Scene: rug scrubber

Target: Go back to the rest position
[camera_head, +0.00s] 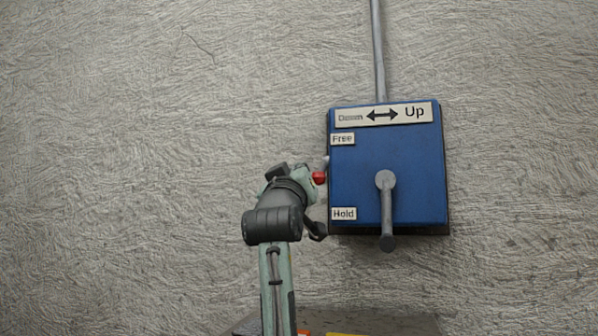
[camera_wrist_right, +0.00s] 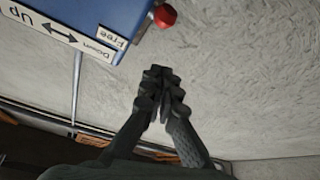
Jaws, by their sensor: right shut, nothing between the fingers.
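A blue control box (camera_head: 387,150) is on the rough wall, right of the middle in the head view. A grey crank (camera_head: 387,210) on its front hangs straight down. A red knob (camera_head: 319,178) is at its left side, a little below the Free label; the knob also shows in the wrist view (camera_wrist_right: 165,15). My right arm reaches up from the bottom, with its wrist (camera_head: 275,215) just left of the box. My right gripper (camera_wrist_right: 160,82) is shut and empty, its fingertips apart from the knob in the wrist view. My left gripper is out of view.
A grey pipe (camera_head: 379,50) rises from the top of the box. Labels on the box read Down, Up, Free and Hold (camera_head: 343,214). The textured wall (camera_head: 120,150) on the left is bare. A dark edge with yellow and orange parts shows at the bottom.

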